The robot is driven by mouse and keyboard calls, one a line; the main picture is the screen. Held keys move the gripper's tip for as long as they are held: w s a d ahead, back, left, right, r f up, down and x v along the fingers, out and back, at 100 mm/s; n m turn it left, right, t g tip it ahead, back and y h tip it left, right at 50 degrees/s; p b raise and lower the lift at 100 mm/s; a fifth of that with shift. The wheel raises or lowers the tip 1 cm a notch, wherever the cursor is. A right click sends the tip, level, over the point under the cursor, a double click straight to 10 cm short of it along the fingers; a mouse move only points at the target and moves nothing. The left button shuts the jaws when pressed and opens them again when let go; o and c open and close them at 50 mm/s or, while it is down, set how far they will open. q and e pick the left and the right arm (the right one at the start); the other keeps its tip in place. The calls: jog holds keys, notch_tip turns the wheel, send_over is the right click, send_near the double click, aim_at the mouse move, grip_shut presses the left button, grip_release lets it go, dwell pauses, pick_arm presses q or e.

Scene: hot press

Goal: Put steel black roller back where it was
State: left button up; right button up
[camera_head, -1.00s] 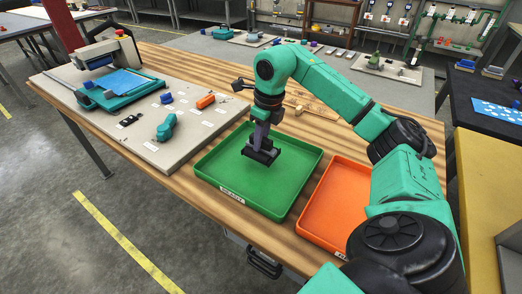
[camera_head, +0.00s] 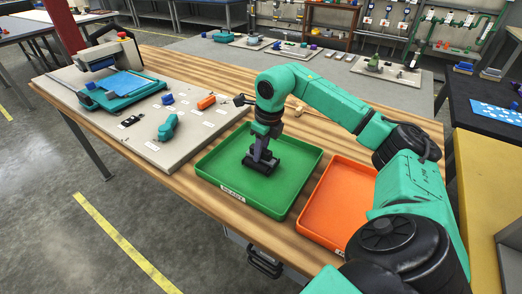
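My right gripper (camera_head: 262,166) points down into the green tray (camera_head: 220,167), near the tray's middle. A wide black piece sits at the end of its grey shaft. I cannot tell whether this piece is only the jaws or also the steel black roller. The fingertips are hidden from this angle, so open or shut does not show. I cannot pick out the roller anywhere else with certainty. My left gripper is out of view.
An orange tray (camera_head: 328,205) stands right of the green tray. A grey board (camera_head: 100,122) at left carries a teal press (camera_head: 122,90), a teal piece (camera_head: 168,127), an orange piece (camera_head: 206,102) and small parts. A wooden mallet-like tool (camera_head: 300,112) lies behind the green tray.

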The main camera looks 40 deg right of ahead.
aim_at(267, 150)
jog(key=shift+s+a+f, duration=0.1)
jog(key=shift+s+f, duration=0.15)
jog(key=shift+f, duration=0.25)
jog(key=shift+r, duration=0.1)
jog(key=shift+r+p, duration=0.3)
jog(key=shift+r, duration=0.05)
notch_tip(267, 150, up, 12)
jog(key=s+d+p, duration=0.1)
jog(key=shift+r, duration=0.2)
